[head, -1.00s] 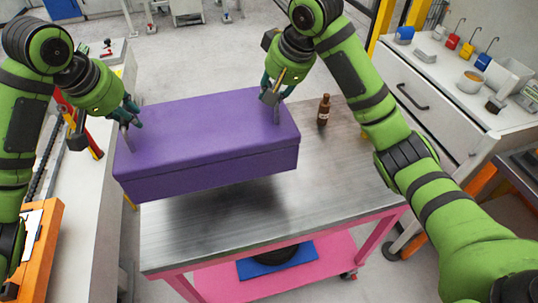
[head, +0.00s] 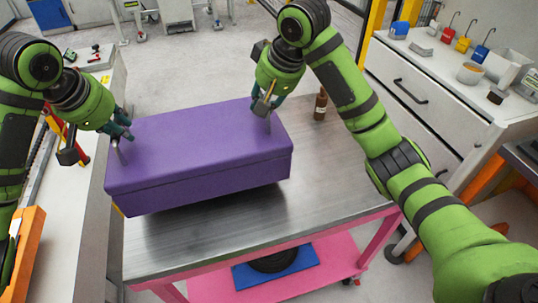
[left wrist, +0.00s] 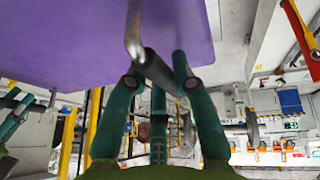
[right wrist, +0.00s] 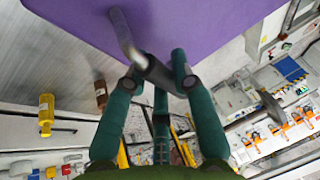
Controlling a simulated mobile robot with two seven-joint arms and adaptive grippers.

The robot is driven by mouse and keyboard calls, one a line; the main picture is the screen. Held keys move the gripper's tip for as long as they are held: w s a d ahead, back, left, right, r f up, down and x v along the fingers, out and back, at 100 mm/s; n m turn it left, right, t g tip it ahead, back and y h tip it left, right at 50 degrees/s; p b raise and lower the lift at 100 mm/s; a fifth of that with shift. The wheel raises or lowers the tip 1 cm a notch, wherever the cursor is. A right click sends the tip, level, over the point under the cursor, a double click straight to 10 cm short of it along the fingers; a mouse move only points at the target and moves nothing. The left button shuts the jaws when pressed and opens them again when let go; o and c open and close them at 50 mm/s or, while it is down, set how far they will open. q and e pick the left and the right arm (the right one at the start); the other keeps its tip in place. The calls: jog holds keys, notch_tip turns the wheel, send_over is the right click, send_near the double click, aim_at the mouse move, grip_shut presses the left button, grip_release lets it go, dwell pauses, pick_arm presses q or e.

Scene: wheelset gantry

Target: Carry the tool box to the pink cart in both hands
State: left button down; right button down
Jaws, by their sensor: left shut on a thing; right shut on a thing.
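The purple tool box (head: 200,145) is level above the metal top of the pink cart (head: 330,215), with a shadow under it. A small gap seems to remain, though contact at the far side is hidden. My left gripper (head: 120,138) is shut on a grey metal handle at the box's left end; the handle shows in the left wrist view (left wrist: 133,30). My right gripper (head: 264,104) is shut on the handle at the right end, seen in the right wrist view (right wrist: 124,33). The purple lid also fills the top of both wrist views.
A brown bottle (head: 320,104) stands on the cart top, right of the box. A blue item (head: 275,266) with a black round thing lies on the pink lower shelf. A white drawer cabinet (head: 420,85) is at right, a bench (head: 70,215) at left. The cart's front top is clear.

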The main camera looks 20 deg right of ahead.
aim_at(129, 146)
pick_arm(q)
jog(key=shift+f, duration=0.1)
pick_arm(e)
jog(key=shift+a+f, duration=0.1)
jog(key=shift+f, duration=0.05)
